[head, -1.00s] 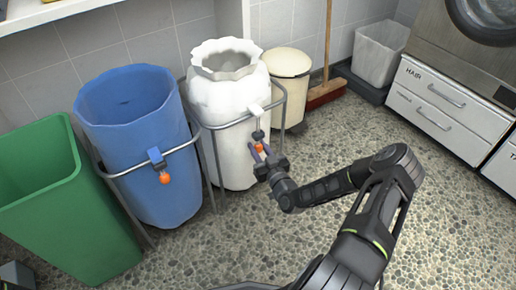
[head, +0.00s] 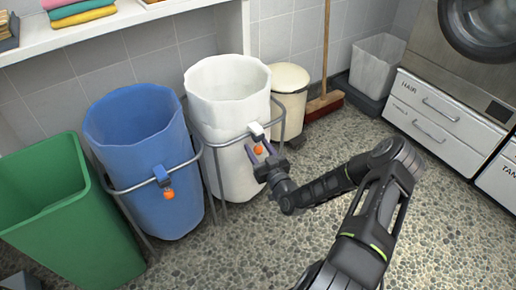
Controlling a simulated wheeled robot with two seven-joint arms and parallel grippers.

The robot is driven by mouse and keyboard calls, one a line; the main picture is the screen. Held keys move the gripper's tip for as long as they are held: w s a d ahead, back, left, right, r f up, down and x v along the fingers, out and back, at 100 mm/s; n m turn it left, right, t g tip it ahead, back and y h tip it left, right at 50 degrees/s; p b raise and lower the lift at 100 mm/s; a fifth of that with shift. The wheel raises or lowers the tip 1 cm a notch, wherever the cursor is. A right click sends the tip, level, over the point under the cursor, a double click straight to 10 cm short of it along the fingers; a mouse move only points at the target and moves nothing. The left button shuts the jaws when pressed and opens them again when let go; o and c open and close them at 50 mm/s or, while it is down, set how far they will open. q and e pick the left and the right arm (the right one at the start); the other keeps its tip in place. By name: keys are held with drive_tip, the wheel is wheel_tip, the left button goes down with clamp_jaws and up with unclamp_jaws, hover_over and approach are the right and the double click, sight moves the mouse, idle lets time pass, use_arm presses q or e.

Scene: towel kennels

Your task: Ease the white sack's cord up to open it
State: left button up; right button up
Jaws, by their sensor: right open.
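The white sack (head: 228,105) hangs upright in a metal frame, its mouth wide and round. A white cord lock (head: 256,129) sits at the frame's front rail, with an orange ball (head: 258,150) hanging just below it. My right gripper (head: 258,153) is open at the front of the sack, its purple-grey fingers on either side of the orange ball. I cannot tell whether they touch it. My left gripper is not in view.
A blue sack (head: 140,140) with its own orange ball (head: 168,195) stands to the left, beside a green bin (head: 70,220). Behind are a cream pedal bin (head: 290,95), a broom (head: 325,103) and a grey bin (head: 377,68). Drawers (head: 440,110) stand at the right. The pebbled floor in front is clear.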

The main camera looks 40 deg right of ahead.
drive_tip(key=s+a+p, duration=0.1)
drive_tip(key=s+p, duration=0.1)
drive_tip(key=s, duration=0.5)
drive_tip(key=shift+s+a, duration=0.2)
drive_tip(key=shift+s, duration=0.15)
idle(0.4)
